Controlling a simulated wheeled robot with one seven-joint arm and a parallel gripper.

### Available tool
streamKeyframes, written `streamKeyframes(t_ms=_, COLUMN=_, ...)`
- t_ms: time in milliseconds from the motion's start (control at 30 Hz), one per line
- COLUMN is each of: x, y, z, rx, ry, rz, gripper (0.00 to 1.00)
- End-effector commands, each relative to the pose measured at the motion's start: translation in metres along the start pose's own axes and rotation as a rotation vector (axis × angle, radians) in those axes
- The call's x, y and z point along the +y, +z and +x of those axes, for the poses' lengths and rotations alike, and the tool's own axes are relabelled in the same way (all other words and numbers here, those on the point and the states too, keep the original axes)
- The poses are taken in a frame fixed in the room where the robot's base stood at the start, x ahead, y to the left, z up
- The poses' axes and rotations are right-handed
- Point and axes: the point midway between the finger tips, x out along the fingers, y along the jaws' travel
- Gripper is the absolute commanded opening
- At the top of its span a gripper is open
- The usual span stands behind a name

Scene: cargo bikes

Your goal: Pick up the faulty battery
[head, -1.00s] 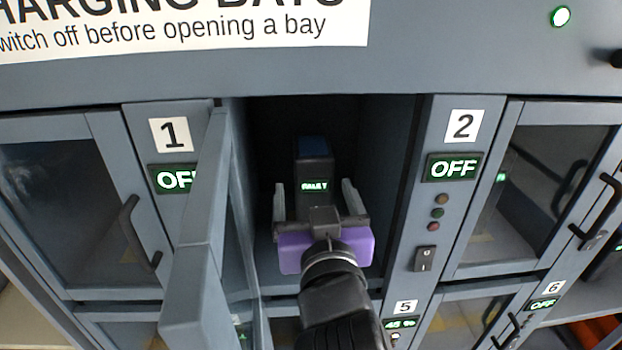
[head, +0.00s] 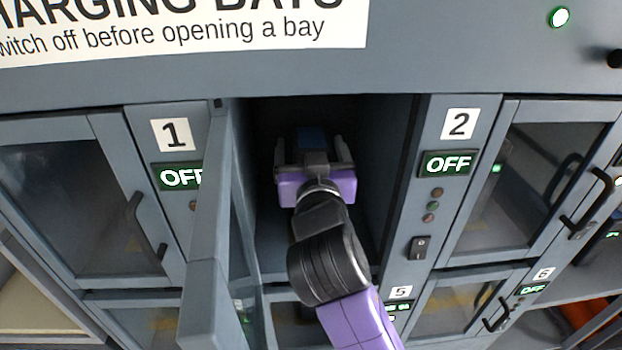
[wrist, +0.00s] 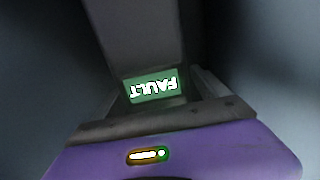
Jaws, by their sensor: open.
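In the wrist view the battery (wrist: 135,35) has a green display reading FAULT, seen upside down. My gripper (head: 310,143) is open inside the bay, with one finger on each side of the battery. I cannot tell whether the fingers touch it. My purple gripper body hides the battery's lower front in the head view.
The open bay door (head: 205,230) stands out on the left, close to my arm. The bay's right wall (head: 395,180) is on the other side. Panel 2's display (head: 447,164) reads OFF, with a switch (head: 420,247) below. Neighbouring bays are closed.

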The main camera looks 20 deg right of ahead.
Motion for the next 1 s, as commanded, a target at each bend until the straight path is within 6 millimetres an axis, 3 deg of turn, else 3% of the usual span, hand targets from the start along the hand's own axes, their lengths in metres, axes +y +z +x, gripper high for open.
streamKeyframes(t_ms=133, x=0.0, y=0.0, z=0.0, rx=0.0, ry=0.0, rz=0.0, gripper=0.81)
streamKeyframes(t_ms=533, x=0.0, y=0.0, z=-0.001, rx=0.0, ry=0.0, rz=0.0, gripper=0.02)
streamKeyframes(t_ms=1000, x=0.002, y=-0.01, z=0.004, rx=0.011, ry=0.0, rz=0.002, gripper=0.0)
